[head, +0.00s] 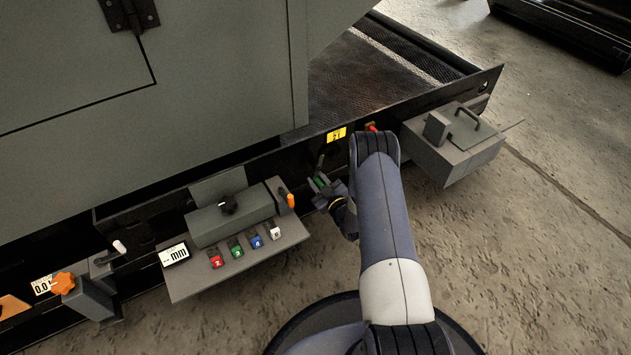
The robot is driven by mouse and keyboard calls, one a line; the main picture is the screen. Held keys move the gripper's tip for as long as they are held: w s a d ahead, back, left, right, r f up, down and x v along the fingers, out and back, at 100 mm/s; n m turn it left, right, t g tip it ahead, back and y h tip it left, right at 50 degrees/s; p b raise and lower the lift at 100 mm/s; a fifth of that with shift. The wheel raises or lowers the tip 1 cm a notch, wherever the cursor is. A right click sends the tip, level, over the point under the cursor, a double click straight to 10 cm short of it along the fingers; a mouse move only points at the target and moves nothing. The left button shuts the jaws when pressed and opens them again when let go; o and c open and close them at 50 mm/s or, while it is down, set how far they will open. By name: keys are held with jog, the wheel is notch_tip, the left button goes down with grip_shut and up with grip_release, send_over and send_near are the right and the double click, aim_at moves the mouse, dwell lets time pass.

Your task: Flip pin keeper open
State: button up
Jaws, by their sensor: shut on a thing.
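My gripper (322,183) is low in front of the black side rail, left of my forearm. It is shut on a small dark part (320,163) that sticks out from the rail below the yellow label (337,135). This part may be the pin keeper, but it is small and dark, and the fingers partly cover it. Green patches show at the fingertips. A red-orange piece (372,127) shows on the rail just above my arm; its lower part is hidden.
A grey shelf (185,290) with a gauge box, an orange-tipped lever (287,198) and several coloured buttons stands close left of my gripper. A grey box with a handle (455,150) juts out at right. Concrete floor is open below right.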

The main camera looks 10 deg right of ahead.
jog(key=shift+d+n, duration=0.3)
jog(key=shift+n, duration=0.9)
jog(key=shift+w, duration=0.1)
jog(key=o, duration=0.8)
jog(key=shift+c, duration=0.2)
jog(key=shift+d, duration=0.1)
jog(key=p+v, duration=0.3)
jog(key=v, duration=0.7)
jog(key=shift+s+p, duration=0.4)
jog(key=shift+d, duration=0.1)
